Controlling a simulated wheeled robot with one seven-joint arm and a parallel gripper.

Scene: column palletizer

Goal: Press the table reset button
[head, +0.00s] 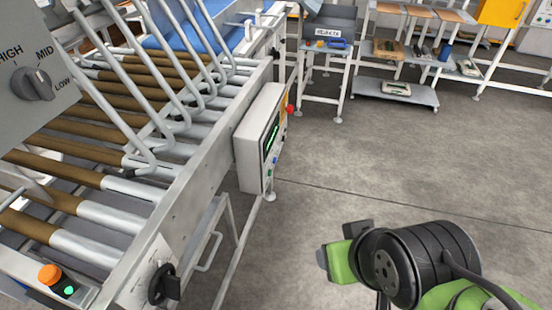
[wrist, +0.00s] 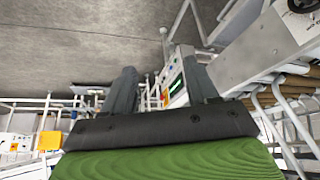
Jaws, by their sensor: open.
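An orange button (head: 49,275) and a lit green button (head: 69,291) sit on the conveyor frame at lower left in the head view. A grey control box (head: 247,150) with a green display hangs on the conveyor's side. It has small coloured buttons (head: 274,160) on its front and a red knob (head: 290,109) on its edge. No label reading table reset is legible. My gripper (wrist: 161,88) is open and empty, its two grey fingers apart in the wrist view. In the head view it is at lower right, apart from the box, its fingers partly hidden.
The roller conveyor (head: 190,190) with bent metal bars fills the left. A black rotary switch (head: 162,284) sticks out from its side. A HIGH/MID/LOW selector (head: 33,84) is at upper left. A rejects table (head: 325,50) and shelves stand behind. The floor (head: 400,165) between is clear.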

